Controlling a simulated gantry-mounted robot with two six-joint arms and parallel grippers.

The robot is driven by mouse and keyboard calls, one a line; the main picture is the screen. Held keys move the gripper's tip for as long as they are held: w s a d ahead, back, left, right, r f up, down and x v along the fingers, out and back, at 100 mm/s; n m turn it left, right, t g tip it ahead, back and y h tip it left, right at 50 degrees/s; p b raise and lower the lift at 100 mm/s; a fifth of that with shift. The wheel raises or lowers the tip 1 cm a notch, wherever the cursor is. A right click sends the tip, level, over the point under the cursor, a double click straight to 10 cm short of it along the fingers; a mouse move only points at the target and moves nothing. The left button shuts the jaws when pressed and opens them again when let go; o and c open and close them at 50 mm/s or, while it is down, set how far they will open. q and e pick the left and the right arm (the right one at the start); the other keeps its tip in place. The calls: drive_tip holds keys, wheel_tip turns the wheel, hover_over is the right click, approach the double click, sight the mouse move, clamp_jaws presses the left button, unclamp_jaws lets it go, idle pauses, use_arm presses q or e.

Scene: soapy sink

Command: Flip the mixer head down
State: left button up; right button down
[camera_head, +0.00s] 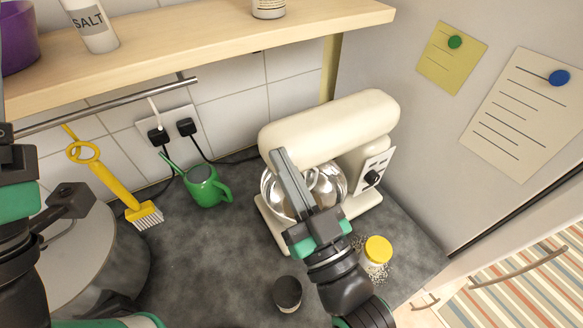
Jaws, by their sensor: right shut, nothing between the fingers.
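The cream stand mixer (365,165) stands on the dark counter against the back wall. Its rounded head (325,125) lies nearly level above the shiny metal bowl (335,185); any small tilt is hard to judge. My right gripper (280,156) is shut and empty. Its fingers point up and away, in front of the bowl and just below the front end of the head. I cannot tell if they touch the mixer. The fingers hide part of the bowl. My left gripper (15,185) is partly in view at the left edge, far from the mixer, and its fingers are unclear.
A yellow-capped jar (376,251) stands right of my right gripper, and a small dark jar (287,293) stands left of my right arm. A green watering can (205,186), a yellow brush (115,187) and a large pot (90,255) are leftward. A wooden shelf (190,45) overhangs the back.

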drive_tip(key=s+d+p, duration=0.2)
drive_tip(key=s+d, duration=0.2)
drive_tip(key=s, duration=0.4)
drive_tip(key=shift+d+r, duration=0.35)
drive_tip(key=shift+s, duration=0.1)
